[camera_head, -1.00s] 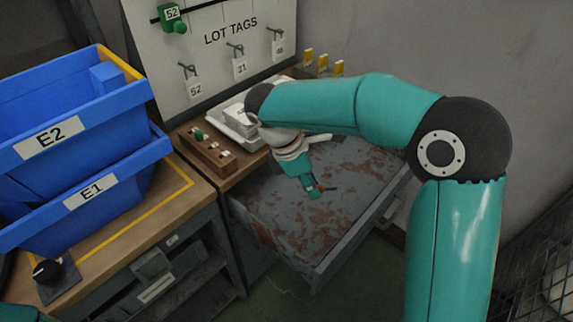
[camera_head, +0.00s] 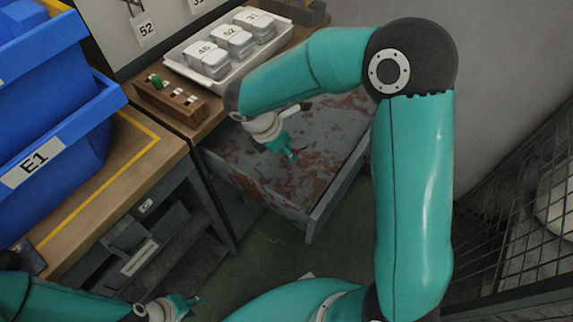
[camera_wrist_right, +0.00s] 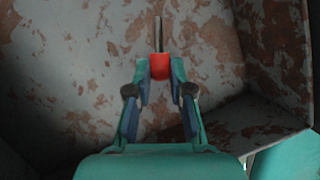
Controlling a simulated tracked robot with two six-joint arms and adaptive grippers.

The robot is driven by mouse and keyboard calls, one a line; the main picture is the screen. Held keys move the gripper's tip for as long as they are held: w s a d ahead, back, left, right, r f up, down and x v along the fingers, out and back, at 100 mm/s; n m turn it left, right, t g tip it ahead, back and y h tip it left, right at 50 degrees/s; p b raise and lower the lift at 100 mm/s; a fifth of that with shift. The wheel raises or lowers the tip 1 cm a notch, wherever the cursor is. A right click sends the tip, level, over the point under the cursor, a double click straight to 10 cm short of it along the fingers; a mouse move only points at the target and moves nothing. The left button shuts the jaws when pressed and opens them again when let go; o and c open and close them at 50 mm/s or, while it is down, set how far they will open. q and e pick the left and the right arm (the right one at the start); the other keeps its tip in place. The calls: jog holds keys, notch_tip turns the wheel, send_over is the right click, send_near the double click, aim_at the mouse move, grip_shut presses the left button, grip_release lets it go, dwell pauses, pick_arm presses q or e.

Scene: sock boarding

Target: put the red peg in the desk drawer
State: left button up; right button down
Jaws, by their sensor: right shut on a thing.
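The red peg (camera_wrist_right: 160,66), with a thin grey metal pin, is between my right gripper's (camera_wrist_right: 160,80) fingertips in the right wrist view. The desk drawer (camera_head: 340,130) is pulled open, its grey floor patched with rust. My right gripper (camera_head: 291,154) is shut on the peg over the open drawer, pointing down into it. The gap between peg and drawer floor cannot be told. The drawer floor (camera_wrist_right: 215,45) fills most of the wrist view. My left gripper (camera_head: 192,303) is low at the left in the head view, away from the drawer; its jaw opening is too small to tell.
A wooden block with pegs (camera_head: 170,100) and a white tray (camera_head: 190,75) of labelled packs stand on the desk behind the drawer. Blue bins (camera_head: 75,140) stand at the left. A wire mesh cage (camera_head: 510,240) is at the right. No other object shows on the visible drawer floor.

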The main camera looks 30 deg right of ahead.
aim_at(292, 168)
jog(key=shift+f+b, duration=0.5)
jog(key=shift+f, duration=2.2)
jog(key=shift+f, duration=0.1)
jog(key=c, duration=1)
grip_release()
jog(key=shift+c, duration=0.2)
jog(key=shift+r, duration=0.2)
jog(key=p+v, duration=0.2)
jog(key=v, duration=0.9)
jog(key=shift+a+r, duration=0.15)
jog(key=shift+r, duration=0.25)
jog(key=shift+p, duration=0.3)
